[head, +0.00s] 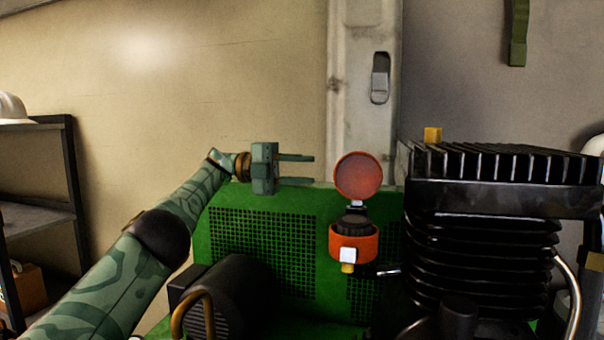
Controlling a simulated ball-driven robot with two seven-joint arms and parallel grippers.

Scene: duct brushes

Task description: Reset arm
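My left gripper (297,169) is in the head view, left of the middle. Its two fingers point right and stand apart with nothing between them. My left arm comes up from the lower left corner, camouflage green with a dark joint. The gripper is at the height of the top edge of the green perforated panel (230,235). To the right of its fingertips is a round red-orange lid (358,176), raised on a hinge above an orange cup-like housing (352,246) with a dark ribbed part inside. My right gripper does not show.
A black finned machine (490,220) fills the right side, with a yellow block (433,134) on top. A dark motor-like cylinder (232,290) sits low, left of middle. A shelf (40,215) with a white helmet (13,108) stands at the left. The wall above the gripper is clear.

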